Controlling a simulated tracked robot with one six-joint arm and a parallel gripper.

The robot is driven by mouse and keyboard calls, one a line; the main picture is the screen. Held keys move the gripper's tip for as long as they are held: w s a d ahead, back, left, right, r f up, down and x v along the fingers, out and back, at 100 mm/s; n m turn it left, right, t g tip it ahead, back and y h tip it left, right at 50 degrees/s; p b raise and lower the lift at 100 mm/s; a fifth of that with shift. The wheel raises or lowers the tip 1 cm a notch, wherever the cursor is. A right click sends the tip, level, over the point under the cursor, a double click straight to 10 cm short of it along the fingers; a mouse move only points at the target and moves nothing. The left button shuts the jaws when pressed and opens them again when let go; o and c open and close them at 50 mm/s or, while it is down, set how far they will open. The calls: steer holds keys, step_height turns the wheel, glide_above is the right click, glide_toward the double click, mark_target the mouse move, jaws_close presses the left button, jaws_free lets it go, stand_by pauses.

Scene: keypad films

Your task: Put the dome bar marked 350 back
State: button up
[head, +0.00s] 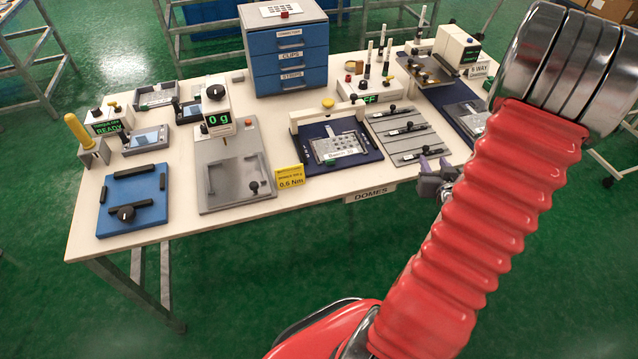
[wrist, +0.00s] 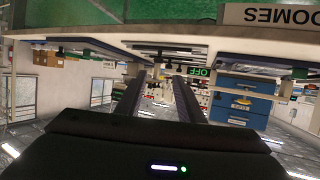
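Three slim dome bars with black knobs lie across a grey slotted rack (head: 376,121) on the right half of the bench: a far bar (head: 391,110), a middle bar (head: 407,130) and a near bar (head: 419,154). Their markings are too small to read, so I cannot tell which is 350. My gripper (head: 436,165) is just off the bench's front edge, near the rack's near right corner. In the wrist view, my gripper (wrist: 156,90) shows two dark fingers apart with nothing held between them. That view is upside down and looks along the bench edge.
A DOMES sign (head: 370,196) hangs on the front edge; it also shows in the wrist view (wrist: 270,16). Left of the rack is a dark blue fixture (head: 312,165) holding a keypad plate (head: 340,147). A yellow card (head: 290,176) stands beside it. Blue drawers (head: 290,58) stand behind.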

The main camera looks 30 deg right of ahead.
steer(key=w+a+r+n+g+y, duration=0.2)
steer(key=w+a+r, duration=0.2)
steer(key=a+r, duration=0.45)
steer(key=w+a+r+n+g+y, duration=0.15)
steer(key=w+a+r, duration=0.3)
steer(key=a, duration=0.75)
steer(key=s+a+r+n+y, duration=0.1)
steer(key=s+a+r, duration=0.1)
steer(key=s+a, duration=0.2)
steer(key=s+a+r+n+g+y, duration=0.1)
steer(key=s+a, duration=0.4)
steer(key=a, duration=0.6)
steer(key=s+a+r+n+g+y, duration=0.1)
steer(key=s+a+r+y, duration=0.1)
steer(key=a, duration=0.5)
steer(key=shift+s+a+r, duration=0.35)
steer(key=shift+s+r, duration=0.5)
steer(key=shift+s, duration=0.4)
steer(key=shift+n+y, duration=0.25)
